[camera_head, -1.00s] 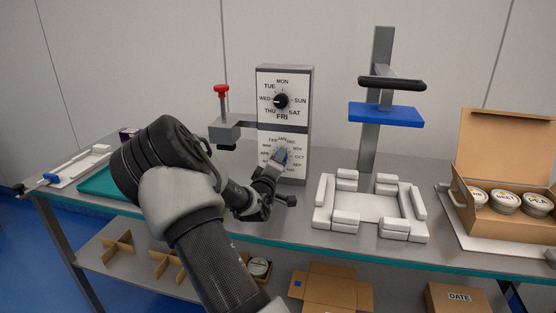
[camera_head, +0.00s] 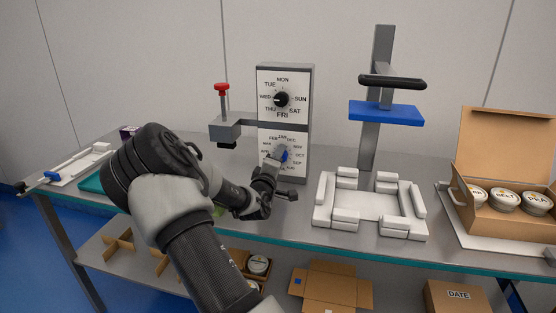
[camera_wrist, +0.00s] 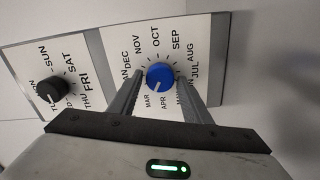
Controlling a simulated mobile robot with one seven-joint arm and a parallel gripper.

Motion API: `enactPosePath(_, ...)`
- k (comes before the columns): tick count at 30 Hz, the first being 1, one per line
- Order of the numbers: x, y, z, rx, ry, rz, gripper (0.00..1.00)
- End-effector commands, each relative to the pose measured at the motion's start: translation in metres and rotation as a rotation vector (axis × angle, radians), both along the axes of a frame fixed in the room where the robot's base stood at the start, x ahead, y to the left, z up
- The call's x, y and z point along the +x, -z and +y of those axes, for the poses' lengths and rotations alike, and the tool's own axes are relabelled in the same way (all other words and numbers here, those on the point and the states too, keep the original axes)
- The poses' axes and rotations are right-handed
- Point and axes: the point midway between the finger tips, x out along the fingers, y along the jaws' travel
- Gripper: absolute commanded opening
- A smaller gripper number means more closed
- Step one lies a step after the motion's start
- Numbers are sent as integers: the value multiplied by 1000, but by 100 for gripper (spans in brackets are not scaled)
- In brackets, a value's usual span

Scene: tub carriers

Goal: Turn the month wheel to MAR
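The month wheel is a blue knob (camera_wrist: 160,76) on the lower white dial of the grey panel, ringed by month names. It also shows in the head view (camera_head: 283,155), partly hidden by my gripper. In the wrist view, its small white mark points down-left, toward the MAR label (camera_wrist: 149,101), with APR beside it; the exact alignment is hard to tell. My gripper (camera_wrist: 160,75) is at the dial, with one finger on each side of the knob. A narrow gap seems to show between the knob and each fingertip. In the head view, my gripper (camera_head: 276,168) is in front of the lower dial.
A black weekday knob (camera_head: 281,99) sits above on the same panel. A red-topped lever (camera_head: 221,90) on a grey bracket stands left of it. White blocks (camera_head: 345,218) and a blue press plate (camera_head: 386,112) are to the right. An open carton (camera_head: 487,222) holds tubs.

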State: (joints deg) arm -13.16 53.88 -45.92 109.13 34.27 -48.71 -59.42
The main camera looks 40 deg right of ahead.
Motion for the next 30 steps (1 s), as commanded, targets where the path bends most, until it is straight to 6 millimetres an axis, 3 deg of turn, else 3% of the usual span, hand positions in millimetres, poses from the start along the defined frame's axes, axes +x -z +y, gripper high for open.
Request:
enactPosePath(14,-7,-1,8,2,0,-1,52)
enactPosePath(30,-86,-1,102,1,-3,2,52)
